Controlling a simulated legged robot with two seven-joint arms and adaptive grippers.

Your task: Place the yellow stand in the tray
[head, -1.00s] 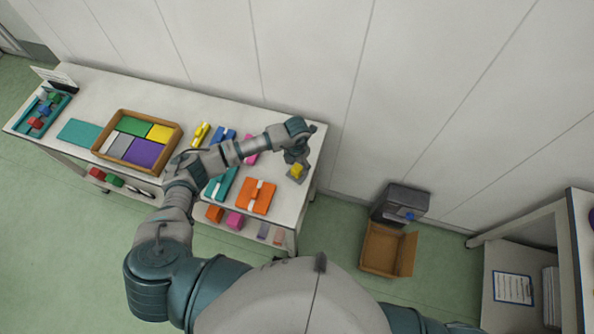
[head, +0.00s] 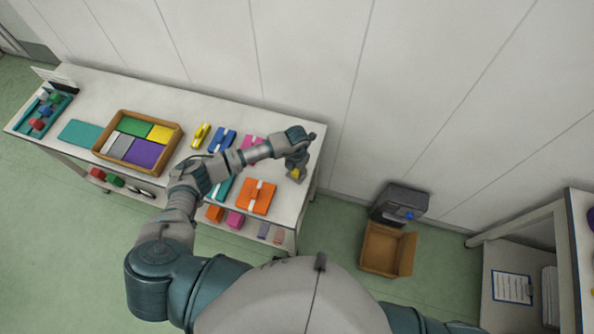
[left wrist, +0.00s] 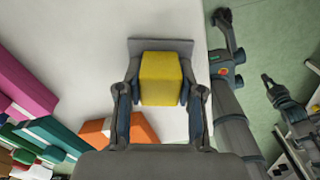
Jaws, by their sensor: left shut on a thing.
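The yellow stand, a yellow block, shows between the fingers of my left gripper in the left wrist view (left wrist: 162,80). A grey plate (left wrist: 160,45) shows right beside it. In the head view the stand (head: 296,174) is at the right end of the white table, mostly hidden by my left gripper (head: 296,170). The left gripper is shut on the stand, with one finger on each side. Whether the stand touches the table is unclear. A teal tray (head: 62,106) with several small coloured blocks is at the table's far left.
A brown box (head: 174,147) with coloured panels stands on the white table (head: 290,128). Blue, pink, teal and orange items (head: 257,196) lie between it and my gripper, with a yellow piece (head: 201,135). A flat teal sheet (head: 80,133) lies left of the box.

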